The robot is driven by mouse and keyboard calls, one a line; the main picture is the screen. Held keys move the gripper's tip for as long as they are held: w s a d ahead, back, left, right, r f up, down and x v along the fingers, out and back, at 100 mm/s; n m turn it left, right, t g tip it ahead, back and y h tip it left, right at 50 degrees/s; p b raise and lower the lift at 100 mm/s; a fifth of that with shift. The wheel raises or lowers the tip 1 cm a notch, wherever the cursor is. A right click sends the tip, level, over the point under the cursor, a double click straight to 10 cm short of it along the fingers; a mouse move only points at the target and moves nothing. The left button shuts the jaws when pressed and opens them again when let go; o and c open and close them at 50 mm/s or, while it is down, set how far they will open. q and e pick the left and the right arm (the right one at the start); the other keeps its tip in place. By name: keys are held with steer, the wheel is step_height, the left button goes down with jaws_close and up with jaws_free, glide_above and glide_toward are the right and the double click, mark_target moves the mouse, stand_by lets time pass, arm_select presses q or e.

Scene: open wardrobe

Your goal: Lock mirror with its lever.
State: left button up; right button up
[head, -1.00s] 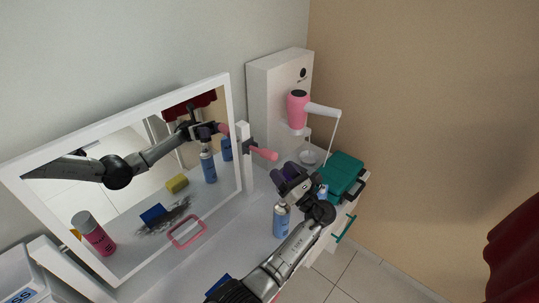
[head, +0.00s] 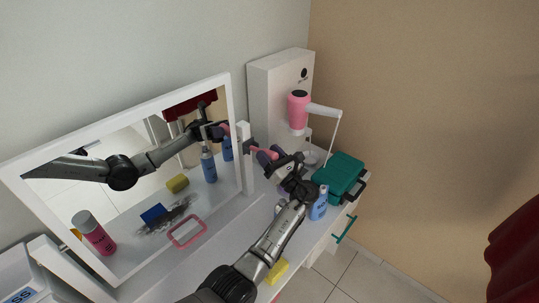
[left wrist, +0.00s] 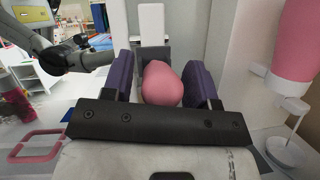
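The mirror (head: 120,190) stands tilted in a white frame on the white table, with a pink loop handle (head: 187,231) low on it. The pink lever (head: 264,153) sticks out from the white post (head: 244,158) at the mirror's right side. My left gripper (head: 270,162) is at the lever. In the left wrist view its two purple-padded fingers (left wrist: 160,82) stand apart on either side of the lever's rounded pink end (left wrist: 162,84). The right pad is very close to it; I cannot tell whether they touch. My right gripper is not in view.
A blue spray bottle (head: 319,205) stands right of my left arm, with a teal case (head: 341,177) behind it. A pink hair dryer (head: 299,110) hangs by the white cabinet (head: 270,95). A yellow sponge (head: 277,271) lies near the front edge.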

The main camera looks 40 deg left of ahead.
mark_target(267, 150)
arm_select(q)
jaws_close()
stand_by(0.3)
steer(key=shift+r+p, duration=0.35)
steer(key=shift+p, duration=0.35)
steer(key=r+h+p, duration=0.1)
steer(key=h+p, duration=0.1)
steer(key=p, duration=0.3)
steer(key=a+r+h+p, duration=0.1)
steer(key=r+h+p, duration=0.1)
steer(key=p, duration=0.3)
steer(key=shift+r+n+g+h+p, duration=0.25)
steer(key=shift+n+g+h+p, duration=0.05)
steer(key=shift+g+p, duration=0.1)
steer(key=a+h+p, duration=0.1)
steer(key=p, duration=0.3)
steer(key=a+r+h+p, duration=0.1)
steer(key=h+p, duration=0.1)
steer(key=p, duration=0.2)
steer(key=h+p, duration=0.2)
steer(key=p, duration=0.2)
steer(key=shift+w+a+r+g, duration=0.1)
steer(key=shift+a+r+g, duration=0.3)
steer(key=shift+a+f+n+h+p, duration=0.1)
steer(key=shift+a+n+h+p, duration=0.25)
steer(key=shift+h+p, duration=0.6)
steer(key=shift+y+p, duration=0.25)
steer(key=shift+p, duration=0.05)
